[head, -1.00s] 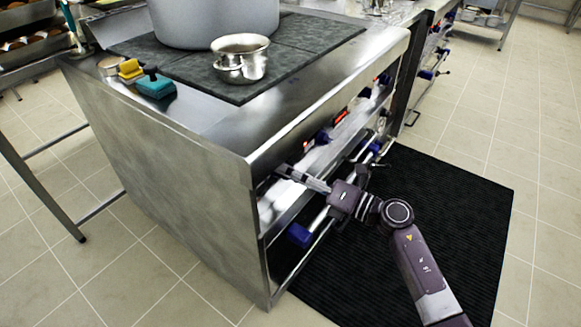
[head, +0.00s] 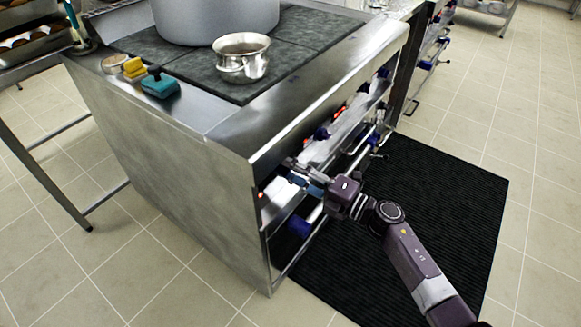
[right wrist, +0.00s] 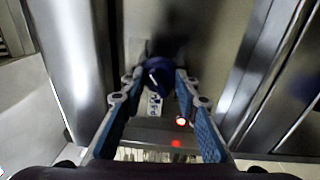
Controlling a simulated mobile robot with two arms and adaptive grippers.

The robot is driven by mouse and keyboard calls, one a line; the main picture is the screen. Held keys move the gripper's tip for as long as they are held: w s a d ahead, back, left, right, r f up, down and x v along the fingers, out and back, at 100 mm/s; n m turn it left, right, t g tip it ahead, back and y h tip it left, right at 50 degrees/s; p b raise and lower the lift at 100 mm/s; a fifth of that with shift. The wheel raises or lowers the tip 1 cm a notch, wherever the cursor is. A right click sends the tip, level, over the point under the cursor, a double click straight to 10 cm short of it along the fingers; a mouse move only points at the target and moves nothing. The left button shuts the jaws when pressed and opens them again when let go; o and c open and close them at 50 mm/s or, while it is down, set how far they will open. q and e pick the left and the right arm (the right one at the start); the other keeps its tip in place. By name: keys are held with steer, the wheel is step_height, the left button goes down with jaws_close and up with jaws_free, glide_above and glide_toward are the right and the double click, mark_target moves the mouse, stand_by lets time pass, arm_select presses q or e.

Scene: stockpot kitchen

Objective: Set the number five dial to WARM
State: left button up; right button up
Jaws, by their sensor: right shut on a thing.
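A blue dial (right wrist: 158,77) with a white pointer mark sits on the metal front panel in the right wrist view. My right gripper (right wrist: 154,84) has its two blue-padded fingers on either side of it and is shut on it. A small white label with dark marks (right wrist: 155,104) shows beside the dial, too small to read. In the head view my right gripper (head: 297,172) is at the near left part of the stove front and hides this dial. I cannot read its number or its setting. My left gripper is out of view.
A red light (right wrist: 181,121) glows near the dial. Other blue knobs (head: 321,133) and a bar handle (head: 357,150) line the stove front (head: 230,190). A large pot (head: 215,20) and a metal jug (head: 241,58) stand on top. A black mat (head: 430,190) lies on the floor.

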steer(key=shift+f, duration=0.1)
stand_by(0.4)
steer(key=o, duration=1.2)
steer(key=v, duration=1.2)
